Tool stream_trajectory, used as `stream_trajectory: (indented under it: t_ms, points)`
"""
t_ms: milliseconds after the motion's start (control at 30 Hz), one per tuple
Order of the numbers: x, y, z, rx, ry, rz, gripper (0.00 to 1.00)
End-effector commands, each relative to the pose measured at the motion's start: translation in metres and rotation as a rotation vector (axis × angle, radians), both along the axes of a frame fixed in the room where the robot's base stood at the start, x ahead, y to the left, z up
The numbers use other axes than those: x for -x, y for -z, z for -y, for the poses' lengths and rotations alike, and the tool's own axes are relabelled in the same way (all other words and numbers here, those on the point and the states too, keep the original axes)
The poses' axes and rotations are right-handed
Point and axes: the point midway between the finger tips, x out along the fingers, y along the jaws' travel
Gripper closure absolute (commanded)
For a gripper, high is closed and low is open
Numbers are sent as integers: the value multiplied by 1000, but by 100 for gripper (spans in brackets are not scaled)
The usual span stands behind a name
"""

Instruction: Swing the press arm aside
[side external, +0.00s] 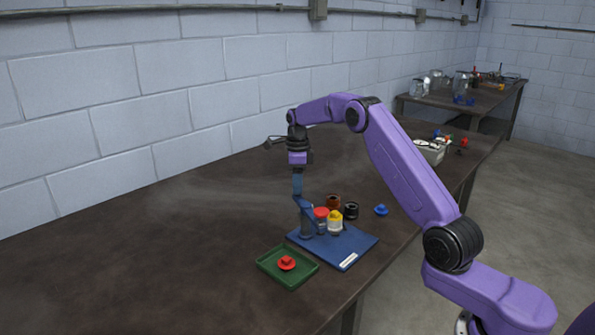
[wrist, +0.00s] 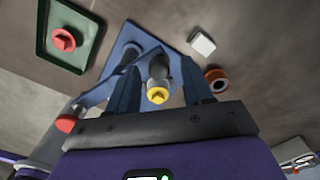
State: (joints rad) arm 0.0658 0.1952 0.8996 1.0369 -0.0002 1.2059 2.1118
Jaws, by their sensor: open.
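My gripper (side external: 298,194) points down just above the press on the blue base plate (side external: 345,243). In the wrist view its blue fingers stand apart, with the gripper opening (wrist: 160,65) around the line of sight to a yellow-topped part (wrist: 158,96). The press has a blue post (side external: 307,222) at the plate's left side. In the wrist view the blue press arm (wrist: 90,99) appears to slant lower left, beside my left finger, towards a red knob (wrist: 66,124). Whether a finger touches the arm is unclear. The yellow-topped part also shows in the side view (side external: 335,221).
A green tray (side external: 268,266) with a red piece (side external: 287,263) lies in front of the plate. A brown ring (side external: 333,201), a black cylinder (side external: 351,210) and a blue piece (side external: 381,210) stand behind it. The table's left is clear.

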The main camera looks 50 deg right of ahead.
Motion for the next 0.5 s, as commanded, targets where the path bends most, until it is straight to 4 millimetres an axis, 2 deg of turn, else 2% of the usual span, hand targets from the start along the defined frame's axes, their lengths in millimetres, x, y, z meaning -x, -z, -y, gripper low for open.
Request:
stream_trajectory:
  t_ms: [167,500]
  points:
    - [-1,-24,0,2,0,6,49]
    - [-1,-91,0,2,0,6,49]
